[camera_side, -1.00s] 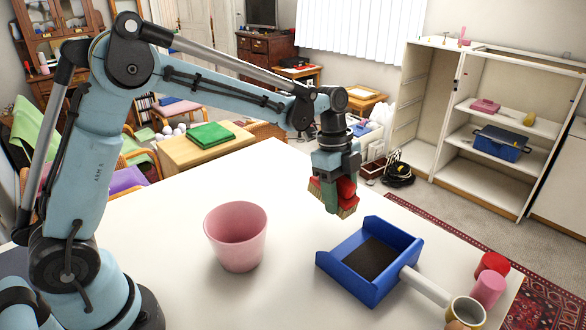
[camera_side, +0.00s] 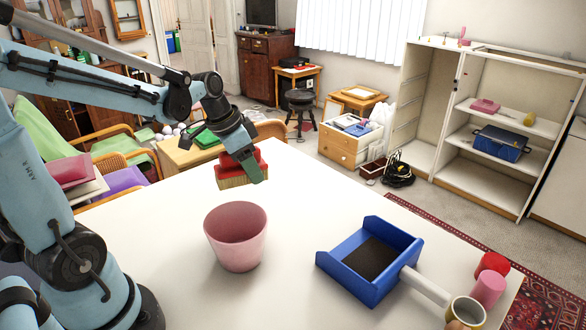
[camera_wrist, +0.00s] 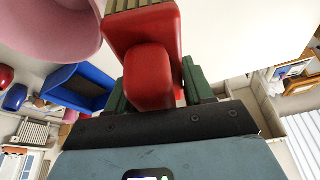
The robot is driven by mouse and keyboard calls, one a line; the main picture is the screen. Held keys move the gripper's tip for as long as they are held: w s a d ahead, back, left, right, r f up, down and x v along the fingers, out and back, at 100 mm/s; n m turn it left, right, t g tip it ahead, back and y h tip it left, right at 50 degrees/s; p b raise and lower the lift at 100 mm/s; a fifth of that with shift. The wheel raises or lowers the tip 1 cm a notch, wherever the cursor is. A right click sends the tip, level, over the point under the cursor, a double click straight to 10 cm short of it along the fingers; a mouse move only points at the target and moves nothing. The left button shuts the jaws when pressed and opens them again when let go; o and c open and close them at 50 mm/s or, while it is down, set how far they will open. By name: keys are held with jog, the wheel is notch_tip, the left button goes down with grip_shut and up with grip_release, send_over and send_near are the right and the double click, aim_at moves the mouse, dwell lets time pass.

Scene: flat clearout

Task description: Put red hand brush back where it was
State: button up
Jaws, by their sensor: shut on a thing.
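The red hand brush (camera_side: 240,165) has a red body and pale tan bristles. My gripper (camera_side: 256,172) is shut on it, with the bristles facing down, above the far left part of the white table. In the wrist view the red brush (camera_wrist: 148,75) sits between the green fingers of my gripper (camera_wrist: 150,92). In the side view part of the brush is hidden behind a finger. The brush looks held above the table, but the size of the gap is hard to tell.
A pink pot (camera_side: 236,238) stands in front of the brush. A blue dustpan (camera_side: 373,292) with dark contents and a white handle lies to its right. Red and pink cups (camera_side: 489,289) and a yellowish mug (camera_side: 465,314) stand at the right corner. The table's back middle is clear.

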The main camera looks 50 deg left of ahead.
jog(key=s+a+n, duration=0.1)
jog(key=s+a+n+y, duration=0.1)
jog(key=s+n, duration=0.1)
jog(key=shift+a+f+t, duration=0.1)
jog(key=shift+a+t, duration=0.05)
jog(key=shift+t, duration=0.15)
jog(key=shift+s+a+f, duration=0.1)
jog(key=shift+s+a, duration=0.1)
jog(key=shift+a, duration=0.1)
send_over(213, 196)
jog(key=s, duration=0.1)
jog(key=f, duration=0.6)
jog(key=shift+s+f, duration=0.2)
jog(key=shift+f, duration=2.25)
jog(key=shift+f, duration=0.1)
jog(key=o, duration=1.4)
jog(key=shift+d, duration=0.1)
